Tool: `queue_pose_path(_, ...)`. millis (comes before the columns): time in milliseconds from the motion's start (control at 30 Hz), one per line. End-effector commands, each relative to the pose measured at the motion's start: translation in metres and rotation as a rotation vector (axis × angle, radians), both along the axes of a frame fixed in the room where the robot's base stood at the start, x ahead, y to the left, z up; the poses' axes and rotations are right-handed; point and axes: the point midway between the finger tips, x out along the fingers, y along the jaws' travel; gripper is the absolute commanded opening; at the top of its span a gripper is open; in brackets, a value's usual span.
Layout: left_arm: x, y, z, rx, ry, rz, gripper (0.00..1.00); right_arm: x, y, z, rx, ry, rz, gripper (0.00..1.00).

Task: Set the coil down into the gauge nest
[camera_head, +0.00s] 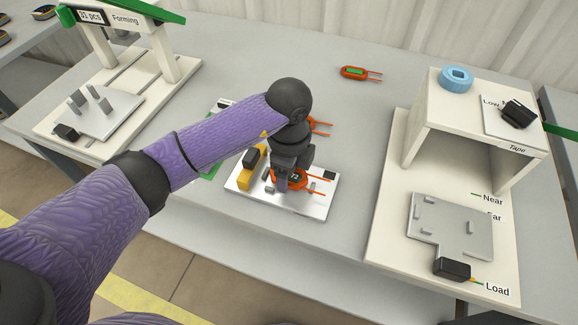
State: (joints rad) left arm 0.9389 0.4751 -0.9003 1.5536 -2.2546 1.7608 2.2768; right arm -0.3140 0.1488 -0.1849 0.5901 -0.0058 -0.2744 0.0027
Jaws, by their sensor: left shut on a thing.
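My left gripper (290,180) reaches down over the white gauge plate (322,189) in the middle of the table. A yellow block with a black part (246,168) stands on the plate left of the gripper. The gripper hides part of the coil and the nest under it. My right gripper is not in view.
An orange coil with a green top (353,73) lies at the back. Other orange leads (321,127) show behind my wrist. The Forming station (130,60) is at left, the Tape station (425,110) at right. Table between plate and Tape station is clear.

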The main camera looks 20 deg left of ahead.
Motion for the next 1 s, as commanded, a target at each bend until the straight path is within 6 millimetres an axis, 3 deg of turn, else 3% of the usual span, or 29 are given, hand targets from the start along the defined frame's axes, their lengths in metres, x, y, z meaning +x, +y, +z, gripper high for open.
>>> queue_pose_path(567,0.000,0.000,-0.012,0.000,0.001,0.000,0.07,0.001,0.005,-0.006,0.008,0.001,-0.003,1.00)
queue_pose_path(600,0.000,0.000,-0.012,0.000,0.001,0.000,0.79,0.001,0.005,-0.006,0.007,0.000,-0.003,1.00)
queue_pose_path(700,0.000,0.000,-0.011,0.000,0.000,0.000,1.00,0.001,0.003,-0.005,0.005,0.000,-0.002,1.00)
queue_pose_path(1000,0.000,0.000,-0.011,0.000,0.001,0.000,1.00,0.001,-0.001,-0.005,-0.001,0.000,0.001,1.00)
